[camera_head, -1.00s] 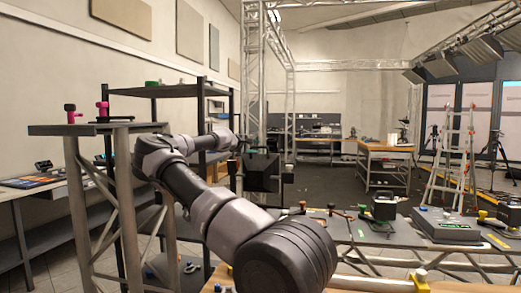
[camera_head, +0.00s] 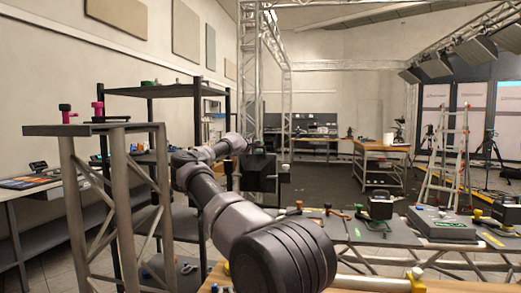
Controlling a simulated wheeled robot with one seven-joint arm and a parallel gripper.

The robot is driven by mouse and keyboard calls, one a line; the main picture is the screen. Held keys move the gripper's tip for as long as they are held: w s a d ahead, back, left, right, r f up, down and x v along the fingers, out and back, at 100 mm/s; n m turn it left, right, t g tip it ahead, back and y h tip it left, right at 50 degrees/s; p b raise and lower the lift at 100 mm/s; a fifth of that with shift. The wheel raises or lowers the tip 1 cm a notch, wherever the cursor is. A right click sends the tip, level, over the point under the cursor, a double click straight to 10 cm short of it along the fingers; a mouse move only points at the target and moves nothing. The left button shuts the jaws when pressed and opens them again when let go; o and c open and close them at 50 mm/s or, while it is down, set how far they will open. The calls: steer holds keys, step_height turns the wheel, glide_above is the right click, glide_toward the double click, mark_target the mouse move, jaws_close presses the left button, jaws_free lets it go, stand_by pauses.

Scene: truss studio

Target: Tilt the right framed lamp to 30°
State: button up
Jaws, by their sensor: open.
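A black box-shaped lamp (camera_head: 260,174) hangs in front of the truss tower near the middle of the view, with a small light knob at its right side. It looks like a framed lamp; no second one beside it is clear, and its tilt angle cannot be read. My arm reaches from the lower middle to the left and then back towards this lamp. My gripper (camera_head: 248,150) is at the lamp's upper left, small and dark against it. It is open, and I see nothing held. Whether it touches the lamp cannot be told.
A dark table (camera_head: 350,232) with clamps, a black box (camera_head: 381,205) and a grey case (camera_head: 440,222) stands right of my arm. A tall metal stand (camera_head: 95,129) and a black shelf (camera_head: 160,91) are on the left. Open floor lies behind, before a ladder (camera_head: 447,160).

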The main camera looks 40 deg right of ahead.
jaws_close()
stand_by(1.4)
